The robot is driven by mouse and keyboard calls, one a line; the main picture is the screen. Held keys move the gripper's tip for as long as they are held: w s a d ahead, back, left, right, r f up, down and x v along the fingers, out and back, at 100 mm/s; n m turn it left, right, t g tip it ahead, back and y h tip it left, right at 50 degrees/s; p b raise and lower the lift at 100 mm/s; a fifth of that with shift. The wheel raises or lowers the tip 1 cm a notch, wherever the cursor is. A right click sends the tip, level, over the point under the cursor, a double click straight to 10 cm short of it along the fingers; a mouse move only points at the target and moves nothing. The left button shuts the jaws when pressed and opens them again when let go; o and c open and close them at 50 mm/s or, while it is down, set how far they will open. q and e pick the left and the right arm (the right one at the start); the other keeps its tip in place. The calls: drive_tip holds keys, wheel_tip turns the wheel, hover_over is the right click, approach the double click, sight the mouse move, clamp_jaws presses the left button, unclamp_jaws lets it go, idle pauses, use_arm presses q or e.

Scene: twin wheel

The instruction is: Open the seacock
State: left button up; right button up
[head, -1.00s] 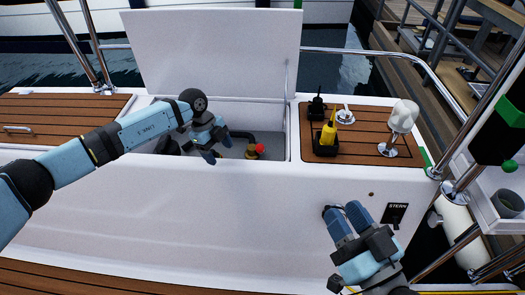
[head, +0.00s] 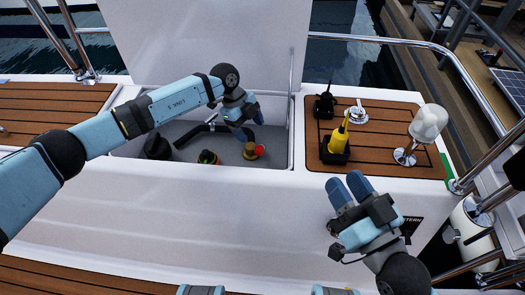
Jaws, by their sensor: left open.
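A brass-coloured fitting (head: 250,150) with a red knob or handle end (head: 261,149) sits on the floor of the open locker. It looks like the seacock. My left gripper (head: 249,128) is open and empty. It hangs inside the locker opening, just above and slightly left of the fitting, with its fingers pointing down. I see no contact between them. My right gripper (head: 347,181) is in front of the white cockpit side, below the teak panel. Its fingers lie side by side with nothing visible between them.
A yellow handheld device (head: 338,137) and a mushroom-topped post (head: 427,124) stand on the teak at right.

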sight(262, 153)
use_arm(q)
drive_tip(key=b+x, duration=0.3)
drive_tip(key=x, duration=0.8)
drive_tip(key=shift+b, duration=0.3)
use_arm(e)
wheel_tip(262, 153, down, 6)
drive_tip(key=g, duration=0.2)
drive_tip(key=shift+a+n+g, duration=0.2)
drive_tip(key=shift+n+g, duration=0.1)
drive_tip(key=shift+w, duration=0.1)
